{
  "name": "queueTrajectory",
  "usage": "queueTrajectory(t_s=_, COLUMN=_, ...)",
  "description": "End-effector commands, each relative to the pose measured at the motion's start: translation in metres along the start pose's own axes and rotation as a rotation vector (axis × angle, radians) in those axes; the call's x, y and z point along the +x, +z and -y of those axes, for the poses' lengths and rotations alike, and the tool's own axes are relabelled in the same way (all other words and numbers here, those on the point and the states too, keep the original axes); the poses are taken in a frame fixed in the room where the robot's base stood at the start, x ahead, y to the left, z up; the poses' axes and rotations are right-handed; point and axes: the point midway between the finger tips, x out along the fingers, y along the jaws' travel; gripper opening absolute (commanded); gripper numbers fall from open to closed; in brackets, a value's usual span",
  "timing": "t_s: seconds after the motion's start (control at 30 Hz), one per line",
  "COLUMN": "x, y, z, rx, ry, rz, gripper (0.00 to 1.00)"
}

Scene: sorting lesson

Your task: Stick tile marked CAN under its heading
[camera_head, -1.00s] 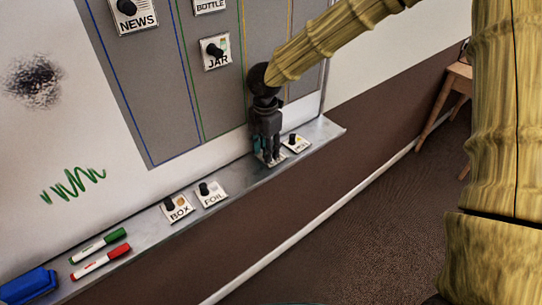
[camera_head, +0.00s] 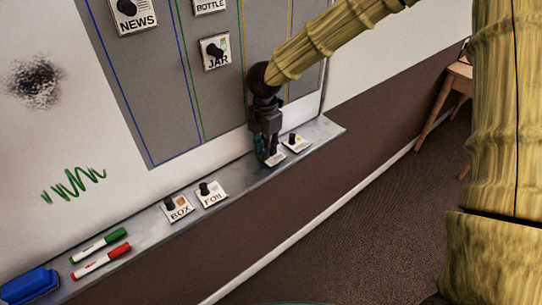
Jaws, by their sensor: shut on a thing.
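My gripper (camera_head: 270,156) points down at the whiteboard's ledge and is shut on a tile (camera_head: 277,160). The tile is mostly hidden by the fingers, and its word cannot be read. It is at or just above the ledge; I cannot tell if it touches. Another tile (camera_head: 297,143) with a black knob lies just to the right, its word too small to read. On the board, grey columns with coloured borders hold tiles marked NEWS (camera_head: 141,21), BOTTLE (camera_head: 210,5) and JAR (camera_head: 221,57). The column headings are out of view.
The ledge (camera_head: 145,223) also holds tiles marked BOX (camera_head: 182,212) and FOIL (camera_head: 214,197), a green marker (camera_head: 97,246), a red marker (camera_head: 105,260) and a blue eraser (camera_head: 32,286). A wooden stool (camera_head: 446,100) stands at the far right.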

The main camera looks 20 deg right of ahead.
Motion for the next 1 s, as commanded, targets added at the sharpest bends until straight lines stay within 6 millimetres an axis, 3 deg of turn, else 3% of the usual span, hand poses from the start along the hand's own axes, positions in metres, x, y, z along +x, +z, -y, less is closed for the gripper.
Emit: queueTrajectory(t_s=1.0, x=-0.032, y=0.0, z=0.0, rx=0.0, ry=0.0, rz=0.0, gripper=0.0)
